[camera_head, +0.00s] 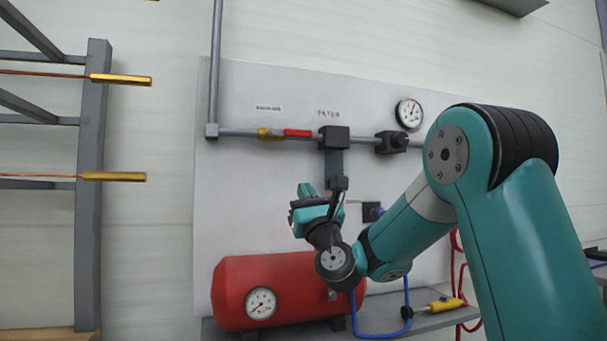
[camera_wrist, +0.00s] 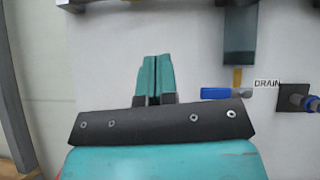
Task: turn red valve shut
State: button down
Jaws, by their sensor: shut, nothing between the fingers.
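The red valve handle (camera_head: 298,133) sits on a brass valve body (camera_head: 268,134) in the horizontal grey pipe on the white panel, left of the dark filter head. The handle lies along the pipe. My gripper (camera_head: 306,188) is below the handle, in front of the panel, apart from the valve. In the wrist view my gripper's teal fingers (camera_wrist: 154,75) are together with nothing between them, pointing up. I cannot make out the red handle in the wrist view.
The filter bowl (camera_wrist: 240,38) hangs right of my fingers, with a blue drain handle (camera_wrist: 215,93) below it. A gauge (camera_head: 408,113) and dark regulator (camera_head: 392,143) are farther right. A red tank (camera_head: 232,278) stands below. The panel left of my gripper is clear.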

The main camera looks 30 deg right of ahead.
aim_at(291, 133)
jog(key=w+d+r+m+h+p, duration=0.1)
jog(key=w+r+p, duration=0.1)
jog(key=r+p, duration=0.1)
jog(key=w+d+r+m+h+p, duration=0.1)
jog(key=w+r+p, duration=0.1)
jog(key=p, duration=0.4)
jog(key=w+d+r+p, duration=0.2)
jog(key=r+p, duration=0.2)
jog(key=shift+w+r+m+h, duration=0.1)
jog(key=shift+r+m+h, duration=0.15)
jog(key=shift+m+h, duration=0.15)
jog(key=shift+r+p, duration=0.7)
jog(key=shift+p, duration=0.25)
